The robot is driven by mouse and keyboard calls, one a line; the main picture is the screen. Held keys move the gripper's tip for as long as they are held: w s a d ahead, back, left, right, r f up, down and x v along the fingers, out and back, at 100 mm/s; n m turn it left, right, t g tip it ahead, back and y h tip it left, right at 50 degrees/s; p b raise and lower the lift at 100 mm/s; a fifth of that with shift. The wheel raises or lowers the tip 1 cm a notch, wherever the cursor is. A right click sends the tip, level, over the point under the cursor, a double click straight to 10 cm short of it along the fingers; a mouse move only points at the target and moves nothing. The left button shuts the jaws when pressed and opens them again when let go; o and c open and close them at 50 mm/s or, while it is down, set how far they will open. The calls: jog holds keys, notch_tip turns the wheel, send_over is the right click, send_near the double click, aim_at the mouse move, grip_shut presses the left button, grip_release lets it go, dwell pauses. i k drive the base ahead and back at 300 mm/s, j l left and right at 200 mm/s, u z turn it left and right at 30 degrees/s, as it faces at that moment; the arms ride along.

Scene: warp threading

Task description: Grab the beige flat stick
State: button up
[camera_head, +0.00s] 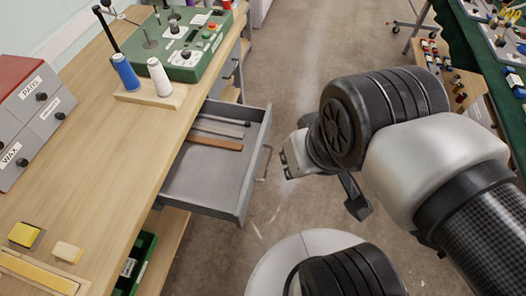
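An open grey drawer (197,187) under the workbench holds flat sticks near its back. One is a brown stick (214,143). Beyond it lies a paler, greyish flat stick (218,128), which may be the beige one; its exact colour is hard to tell in the shade. My gripper (293,158) is to the right of the drawer, over the floor and apart from the sticks. It is partly hidden behind my wrist, and I cannot tell how its fingers stand. No stick shows in it.
A green bin (135,262) sits below. Open floor (290,60) lies right of the drawer.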

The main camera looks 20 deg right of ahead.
aim_at(55, 282)
jog(key=u, duration=2.3)
jog(key=i+l+u, duration=0.15)
jog(key=i, duration=0.4)
jog(key=i+l+u, duration=0.15)
jog(key=i+l, duration=0.2)
jog(key=i, duration=0.15)
